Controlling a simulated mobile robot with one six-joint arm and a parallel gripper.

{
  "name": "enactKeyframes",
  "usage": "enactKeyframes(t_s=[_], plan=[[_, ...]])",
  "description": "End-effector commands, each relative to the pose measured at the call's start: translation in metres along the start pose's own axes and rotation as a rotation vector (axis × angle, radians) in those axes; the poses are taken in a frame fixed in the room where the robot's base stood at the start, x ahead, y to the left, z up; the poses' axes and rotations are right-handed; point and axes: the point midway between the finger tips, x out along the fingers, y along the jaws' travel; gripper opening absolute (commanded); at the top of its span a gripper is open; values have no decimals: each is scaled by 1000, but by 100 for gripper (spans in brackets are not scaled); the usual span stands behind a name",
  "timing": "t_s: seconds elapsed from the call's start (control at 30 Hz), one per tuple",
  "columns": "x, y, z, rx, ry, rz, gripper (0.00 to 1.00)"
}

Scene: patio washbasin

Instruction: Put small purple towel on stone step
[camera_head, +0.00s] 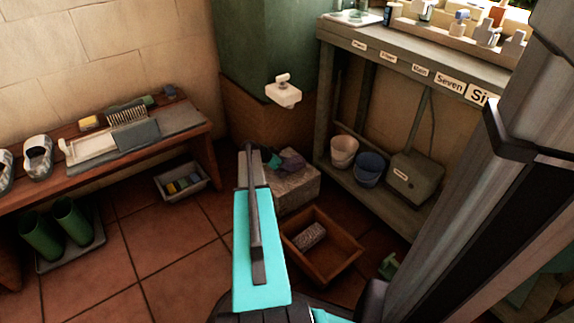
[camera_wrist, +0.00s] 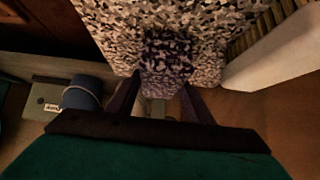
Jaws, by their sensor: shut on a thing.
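The small purple towel (camera_head: 291,162) is at the far end of my arm, over the top of the stone step in the head view. In the wrist view the towel (camera_wrist: 168,58) is a dark purple speckled patch at my fingertips. My gripper (camera_wrist: 160,88) is shut on it. The stone step (camera_head: 297,190) is a grey speckled block on the floor; it fills the top of the wrist view (camera_wrist: 105,30). I cannot tell whether the towel touches the step. My arm hides the left part of the step and most of the gripper in the head view.
A wooden crate (camera_head: 322,272) with a speckled block in it stands in front of the step. A shelf unit (camera_head: 395,205) with a white bucket (camera_head: 343,152) and a blue bucket (camera_head: 369,168) is to the right. A wooden bench (camera_head: 190,140) is left. Open tiled floor lies between.

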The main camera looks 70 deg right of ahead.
Motion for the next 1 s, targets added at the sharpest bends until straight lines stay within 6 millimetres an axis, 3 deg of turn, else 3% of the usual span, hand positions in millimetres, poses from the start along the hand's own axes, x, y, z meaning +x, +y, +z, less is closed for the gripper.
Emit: enactKeyframes(t_s=[0.2, 0.23, 0.33, 0.83, 1.0], plan=[[2, 0, 2, 0, 0, 0, 19], [2, 0, 3, 0, 0, 0, 48], [2, 0, 2, 0, 0, 0, 65], [-2, 0, -1, -1, 0, -1, 65], [-21, 0, -1, -2, 0, -2, 65]])
